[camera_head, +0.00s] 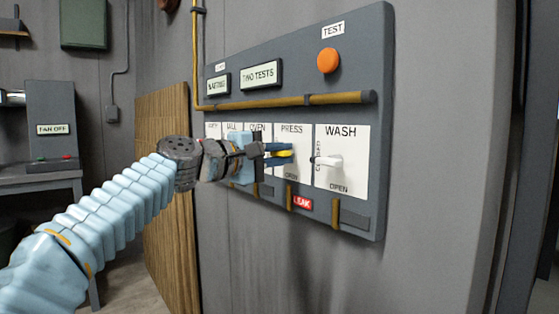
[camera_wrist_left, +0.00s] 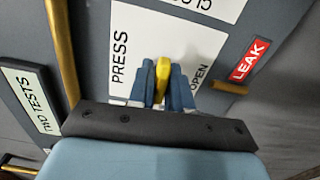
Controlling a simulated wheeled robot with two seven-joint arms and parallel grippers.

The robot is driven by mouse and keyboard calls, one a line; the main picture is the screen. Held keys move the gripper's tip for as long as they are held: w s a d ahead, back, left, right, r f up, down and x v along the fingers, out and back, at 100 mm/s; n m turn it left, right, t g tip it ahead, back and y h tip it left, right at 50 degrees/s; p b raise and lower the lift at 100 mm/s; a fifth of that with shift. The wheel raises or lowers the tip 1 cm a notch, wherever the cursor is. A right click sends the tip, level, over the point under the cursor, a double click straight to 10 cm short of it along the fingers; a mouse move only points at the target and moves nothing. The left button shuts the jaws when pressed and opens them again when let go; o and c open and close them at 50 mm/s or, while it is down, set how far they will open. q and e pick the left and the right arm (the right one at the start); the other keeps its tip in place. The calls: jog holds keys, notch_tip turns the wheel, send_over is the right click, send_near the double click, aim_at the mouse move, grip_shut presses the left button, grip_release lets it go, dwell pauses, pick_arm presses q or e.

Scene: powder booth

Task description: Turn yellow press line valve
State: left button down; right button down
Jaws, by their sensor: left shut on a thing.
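The yellow press line valve (camera_head: 286,153) sits on the white PRESS plate (camera_head: 292,132) of the dark wall panel. In the left wrist view the yellow handle (camera_wrist_left: 162,72) stands between the two blue fingers of my left gripper (camera_wrist_left: 161,88). My left gripper (camera_head: 280,154) is shut on the handle, coming from the left in the head view. The fingers cover part of the handle. OPEN is printed at the lower part of the PRESS plate. My right gripper is in neither view.
A white WASH valve (camera_head: 328,162) sits just right of PRESS. A brown pipe (camera_head: 290,101) runs above the plates. An orange TEST button (camera_head: 328,60) is at the upper right. A red LEAK label (camera_head: 302,203) is below PRESS. A desk with a FAN OFF box (camera_head: 52,115) stands at left.

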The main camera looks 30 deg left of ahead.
pick_arm(q)
jog(key=shift+f+m, duration=0.1)
jog(key=shift+m, duration=0.5)
jog(key=c, duration=1.2)
grip_release()
jog(key=shift+o, duration=0.2)
jog(key=b+v, duration=0.1)
jog(key=v, duration=1.3)
jog(key=shift+w, duration=0.1)
